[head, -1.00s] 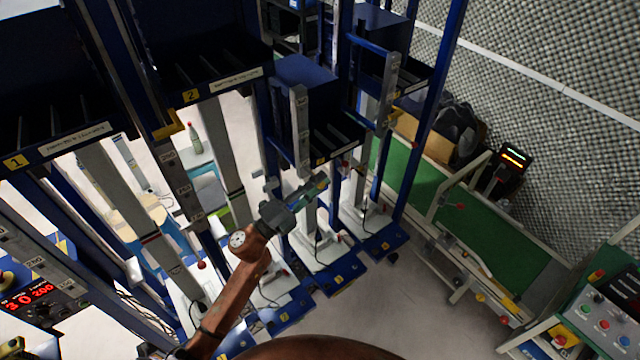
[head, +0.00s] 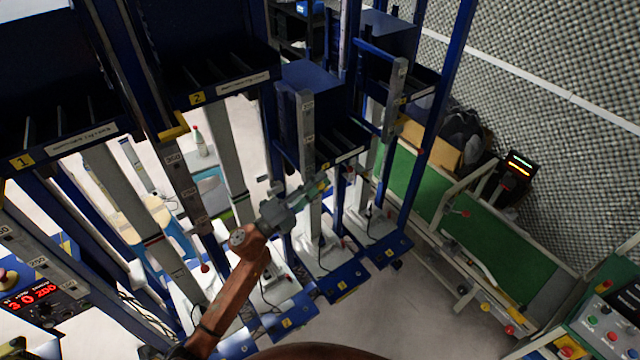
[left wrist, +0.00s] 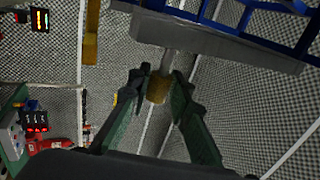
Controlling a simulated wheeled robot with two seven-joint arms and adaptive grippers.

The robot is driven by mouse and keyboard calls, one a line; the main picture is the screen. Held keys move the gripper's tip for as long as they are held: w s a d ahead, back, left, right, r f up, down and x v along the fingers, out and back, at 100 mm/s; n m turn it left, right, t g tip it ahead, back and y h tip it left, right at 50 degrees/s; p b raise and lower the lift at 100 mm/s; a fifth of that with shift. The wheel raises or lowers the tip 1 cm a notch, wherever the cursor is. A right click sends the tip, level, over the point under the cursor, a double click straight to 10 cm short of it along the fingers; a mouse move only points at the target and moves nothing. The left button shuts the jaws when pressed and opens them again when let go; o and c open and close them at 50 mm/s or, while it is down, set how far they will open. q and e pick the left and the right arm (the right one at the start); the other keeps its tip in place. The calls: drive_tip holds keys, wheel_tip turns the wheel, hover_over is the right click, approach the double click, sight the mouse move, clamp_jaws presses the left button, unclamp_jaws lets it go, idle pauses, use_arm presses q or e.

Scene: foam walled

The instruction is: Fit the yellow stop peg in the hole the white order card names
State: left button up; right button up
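My left gripper (head: 318,187) is at the numbered grey post (head: 307,125) of the third lift. In the left wrist view, the gripper (left wrist: 160,80) has its two dark fingers on either side of a yellow peg head (left wrist: 158,90) and appears shut on it. A grey shaft (left wrist: 167,62) runs from the yellow head toward a grey post (left wrist: 215,42). I cannot tell whether its tip is in a hole. The order card is not clearly identifiable; the white bin labels (head: 82,138) are too blurred to read. My right gripper is not in view.
Blue lift frames with dark bins stand in a row, with another numbered post (head: 180,180) to the left. A green conveyor (head: 480,235) runs along the right. A control box with a red display (head: 32,294) is at lower left. Floor is clear at bottom centre.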

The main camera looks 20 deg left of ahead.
use_arm(q)
drive_tip(key=o, duration=0.4)
drive_tip(key=v, duration=1.2)
drive_tip(key=shift+a, duration=0.1)
